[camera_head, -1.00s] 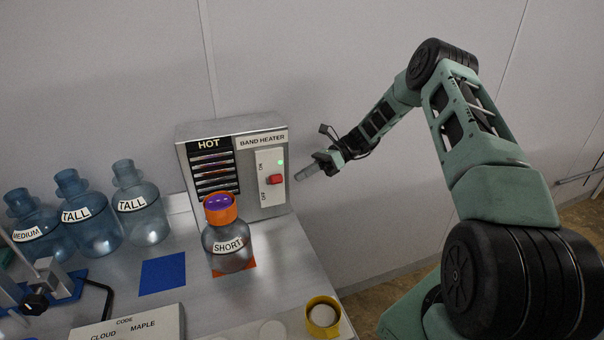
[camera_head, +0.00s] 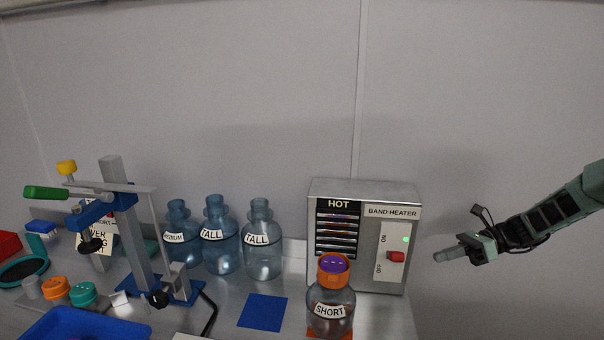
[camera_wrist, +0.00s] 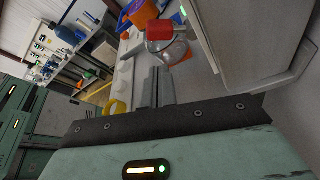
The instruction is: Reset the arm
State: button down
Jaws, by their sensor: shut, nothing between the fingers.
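My gripper (camera_head: 447,255) is at the right in the head view, level with the front panel of the band heater and just right of its red switch (camera_head: 396,256). Its fingers are shut together with nothing between them. In the wrist view the closed fingers (camera_wrist: 158,85) point toward the bench, with the red switch (camera_wrist: 159,30) beyond them. The band heater (camera_head: 408,212) is a grey box marked HOT, with a green light lit by the switch. The fingers appear apart from the heater.
A jug marked SHORT (camera_head: 330,312) with an orange and purple cap stands before the heater. Jugs marked TALL (camera_head: 262,262) and MEDIUM (camera_head: 181,228) stand left, behind a blue square (camera_head: 262,310). A blue-based press (camera_head: 132,235) and blue tray (camera_head: 80,328) are further left.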

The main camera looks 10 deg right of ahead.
jog(key=s+a+r+n+g+h+b, duration=0.1)
jog(key=s+a+n+g+h+b, duration=0.15)
jog(key=s+a+n, duration=0.4)
jog(key=s+a+r+n+g+h+b, duration=0.1)
jog(key=s+a+r+n+h, duration=0.2)
jog(key=a, duration=0.7)
jog(key=s+a+n+g+h+b, duration=0.2)
jog(key=s+a+n+h, duration=0.15)
jog(key=a+n, duration=0.35)
jog(key=s+a+n+t+h+b, duration=0.2)
jog(key=s+n, duration=0.5)
jog(key=s, duration=0.3)
jog(key=s+a+n+t+h+b, duration=0.2)
jog(key=s+n, duration=0.6)
jog(key=s, duration=0.3)
jog(key=shift+a+f+h, duration=0.3)
jog(key=shift+a+f, duration=0.05)
jog(key=shift+f, duration=0.1)
